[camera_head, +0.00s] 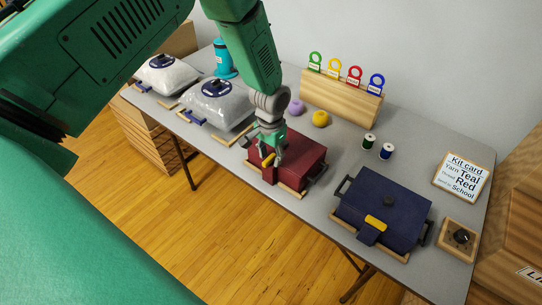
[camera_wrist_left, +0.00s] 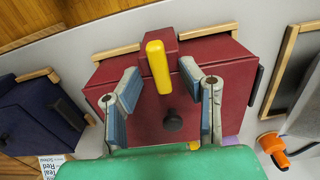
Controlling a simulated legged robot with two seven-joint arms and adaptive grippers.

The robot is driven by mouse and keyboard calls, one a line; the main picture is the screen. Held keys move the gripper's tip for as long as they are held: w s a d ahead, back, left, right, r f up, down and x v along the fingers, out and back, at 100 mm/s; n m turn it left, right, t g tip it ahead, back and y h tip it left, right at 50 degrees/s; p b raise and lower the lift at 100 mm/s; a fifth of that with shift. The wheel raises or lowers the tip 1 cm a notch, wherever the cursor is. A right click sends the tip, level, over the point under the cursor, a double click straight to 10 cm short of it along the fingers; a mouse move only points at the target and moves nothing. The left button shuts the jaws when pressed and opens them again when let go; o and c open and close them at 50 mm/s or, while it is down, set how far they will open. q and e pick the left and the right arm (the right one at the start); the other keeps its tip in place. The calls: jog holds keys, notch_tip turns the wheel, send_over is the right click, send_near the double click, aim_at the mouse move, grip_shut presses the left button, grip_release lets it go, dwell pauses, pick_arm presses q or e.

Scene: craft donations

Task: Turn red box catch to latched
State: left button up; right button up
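The red box (camera_head: 305,154) sits on the grey table in a wooden corner frame, its lid down. It also fills the middle of the left wrist view (camera_wrist_left: 220,60). My left gripper (camera_head: 268,158) is over the front of the box. In the left wrist view its two fingers (camera_wrist_left: 160,78) are apart, with the yellow handle between and beyond their tips. Whether they touch it, I cannot tell. My right gripper is not in view.
A navy box (camera_head: 390,205) with a yellow catch stands to the right. Thread spools (camera_head: 386,151), yarn pieces (camera_head: 320,119) and a wooden tag rack (camera_head: 340,98) stand behind. Clear bags (camera_head: 215,104) lie to the left. A sign (camera_head: 463,178) and small wooden tray (camera_head: 458,239) are at right.

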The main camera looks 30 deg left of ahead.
aim_at(271, 157)
pick_arm(q)
notch_tip(271, 157, up, 12)
jog(key=shift+f, duration=0.2)
dwell(0.4)
jog(key=s+d+f+b, duration=0.25)
jog(key=s+f, duration=0.35)
jog(key=f, duration=0.3)
jog(key=s+d+f+b, duration=0.1)
jog(key=s+f+b, duration=0.2)
jog(key=s+f, duration=0.4)
jog(key=s+f+b, duration=0.2)
jog(key=s+f, duration=0.3)
jog(key=s, duration=0.3)
jog(key=s+f+b, duration=0.3)
jog(key=s+f, duration=0.2)
jog(key=s, duration=0.4)
jog(key=shift+s+f+n+t, duration=0.15)
jog(key=shift+s+n+t, duration=0.05)
jog(key=shift+n+t, duration=0.1)
jog(key=shift+w, duration=0.15)
